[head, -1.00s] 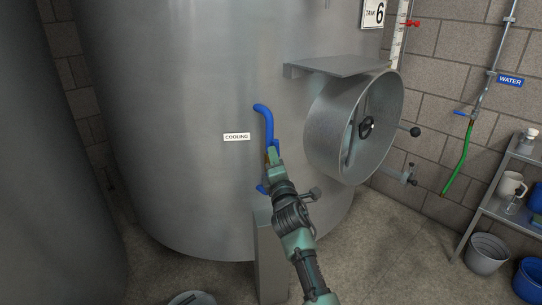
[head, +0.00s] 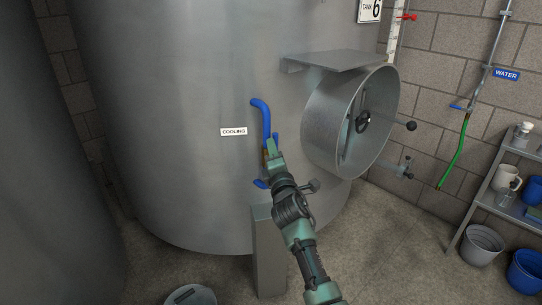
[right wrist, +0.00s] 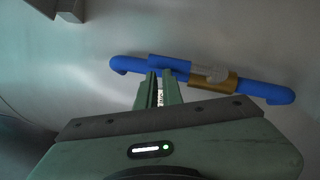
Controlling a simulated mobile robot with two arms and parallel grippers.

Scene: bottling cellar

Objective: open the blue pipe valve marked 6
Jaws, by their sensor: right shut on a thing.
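The blue cooling pipe (head: 262,112) runs down the front of the steel tank (head: 190,100), whose plate (head: 370,9) reads TANK 6. In the right wrist view the blue pipe (right wrist: 270,93) lies across the picture, with the brass valve body (right wrist: 232,82) on it. My right gripper (head: 270,147) is at the valve. Its fingers (right wrist: 161,82) are shut on the blue valve handle (right wrist: 168,64), which appears to lie along the pipe. The fingers hide part of the handle. My left gripper is not in view.
A COOLING label (head: 233,131) is left of the pipe. A round hatch (head: 345,120) under a metal shelf (head: 338,60) juts out close right of my arm. A grey post (head: 269,255) stands below the valve. Buckets (head: 482,245) and a rack (head: 474,215) are far right.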

